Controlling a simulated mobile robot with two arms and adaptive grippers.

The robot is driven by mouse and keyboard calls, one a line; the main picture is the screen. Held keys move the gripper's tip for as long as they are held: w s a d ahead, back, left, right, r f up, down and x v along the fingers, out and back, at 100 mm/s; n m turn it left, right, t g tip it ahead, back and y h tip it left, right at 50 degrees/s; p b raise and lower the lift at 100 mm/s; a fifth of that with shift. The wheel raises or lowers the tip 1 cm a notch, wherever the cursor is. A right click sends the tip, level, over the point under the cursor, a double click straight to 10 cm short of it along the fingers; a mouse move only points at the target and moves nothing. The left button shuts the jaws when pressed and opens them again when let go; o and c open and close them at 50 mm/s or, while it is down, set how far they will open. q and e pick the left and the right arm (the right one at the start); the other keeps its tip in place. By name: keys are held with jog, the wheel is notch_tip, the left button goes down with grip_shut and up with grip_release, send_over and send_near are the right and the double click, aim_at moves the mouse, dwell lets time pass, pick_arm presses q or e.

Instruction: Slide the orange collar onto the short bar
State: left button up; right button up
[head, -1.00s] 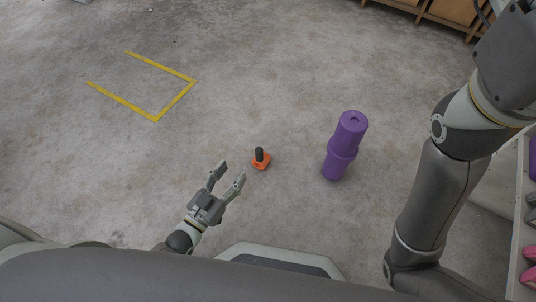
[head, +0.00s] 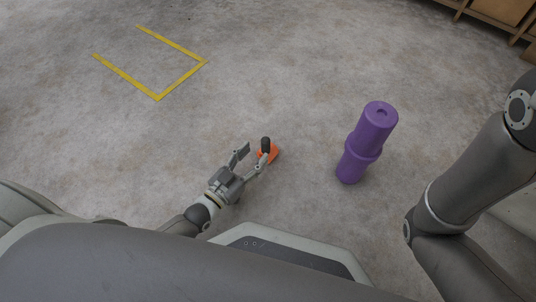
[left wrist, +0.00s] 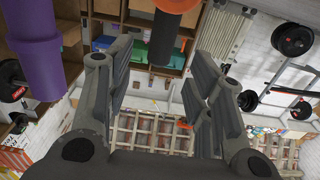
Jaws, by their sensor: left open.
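The orange collar (head: 273,153) is low on the floor, with a short dark upright post (head: 265,144) rising from it. I cannot tell whether the orange part encircles the post or carries it. In the left wrist view, the orange part (left wrist: 178,5) is at the top edge and the dark post (left wrist: 163,40) points down from it. My left gripper (head: 256,155) is open and empty, its fingers at the left of the post, one finger partly covering the orange part. I cannot make out a separate short bar. My right gripper is out of view.
A purple stepped cylinder (head: 369,142) stands to the right of the orange part; it also shows in the left wrist view (left wrist: 35,50). Yellow floor tape (head: 158,98) marks an open shape at upper left. Wooden shelving (head: 495,14) is at upper right. Floor between is clear.

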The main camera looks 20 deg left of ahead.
aim_at(263, 146)
pick_arm(q)
jog(key=shift+w+d, duration=0.2)
jog(key=shift+w, duration=0.4)
jog(key=b+x, duration=0.3)
jog(key=x, duration=0.1)
jog(key=shift+w+f, duration=0.1)
jog(key=shift+w, duration=0.05)
jog(key=shift+w+d, duration=0.2)
jog(key=shift+w, duration=0.25)
jog(key=shift+c, duration=0.3)
grip_shut()
